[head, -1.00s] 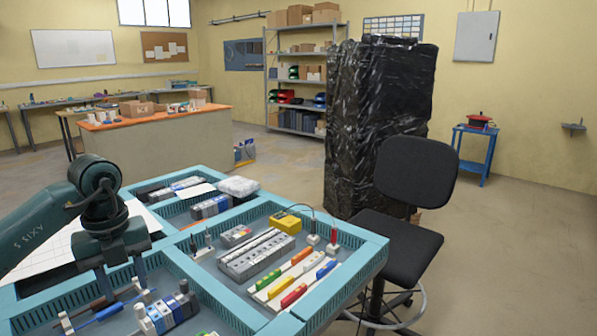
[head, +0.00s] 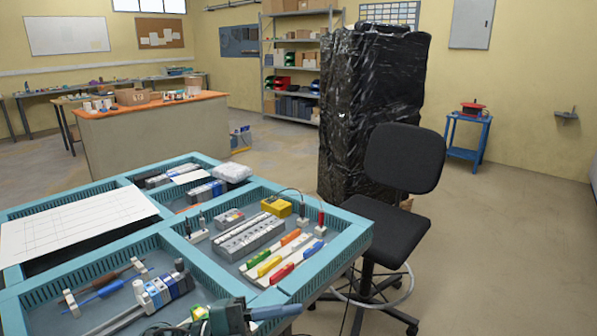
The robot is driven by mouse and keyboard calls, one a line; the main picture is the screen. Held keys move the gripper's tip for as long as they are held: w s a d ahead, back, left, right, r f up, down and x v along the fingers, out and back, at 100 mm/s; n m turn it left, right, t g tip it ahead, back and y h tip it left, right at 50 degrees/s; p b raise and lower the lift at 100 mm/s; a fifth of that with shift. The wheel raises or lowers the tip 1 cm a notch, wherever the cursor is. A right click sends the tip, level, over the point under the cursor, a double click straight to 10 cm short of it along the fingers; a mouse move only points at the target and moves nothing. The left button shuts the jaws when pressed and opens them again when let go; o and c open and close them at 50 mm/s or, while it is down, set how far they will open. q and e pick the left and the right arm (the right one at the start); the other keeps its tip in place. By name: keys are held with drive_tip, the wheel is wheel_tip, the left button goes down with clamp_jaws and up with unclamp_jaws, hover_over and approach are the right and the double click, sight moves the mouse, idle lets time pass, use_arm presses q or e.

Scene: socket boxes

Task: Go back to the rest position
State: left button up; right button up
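I see nothing held in the visible part. My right gripper is out of view. The teal-framed table (head: 90,268) with compartments fills the lower left.
A white sheet (head: 75,225) lies on the left of the table. Terminal blocks (head: 160,290), a grey socket strip (head: 248,238), a yellow box (head: 276,206) and coloured pieces (head: 287,257) lie in compartments. A black chair (head: 403,160) stands close to the table's right side.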

use_arm(q)
drive_tip(key=a+f+n+t+y+p, duration=0.1)
drive_tip(key=a+f+n+t+y, duration=0.45)
drive_tip(key=n, duration=0.45)
drive_tip(key=a+f+n+t+y, duration=0.35)
drive_tip(key=n+t+y, duration=0.25)
drive_tip(key=n+t, duration=0.4)
drive_tip(key=s+a+f+n+g+y, duration=0.1)
drive_tip(key=s+f+n+g+y, duration=0.1)
drive_tip(key=s+f, duration=0.3)
drive_tip(key=s+a+f+n+g+y, duration=0.2)
drive_tip(key=s+f+g, duration=0.3)
drive_tip(key=f, duration=0.4)
drive_tip(key=shift+s+a+f+n+p, duration=0.15)
drive_tip(key=shift+s+a+n+p, duration=0.15)
drive_tip(key=shift+s+n, duration=0.5)
drive_tip(key=shift+w+y, duration=0.15)
drive_tip(key=shift+y, duration=0.1)
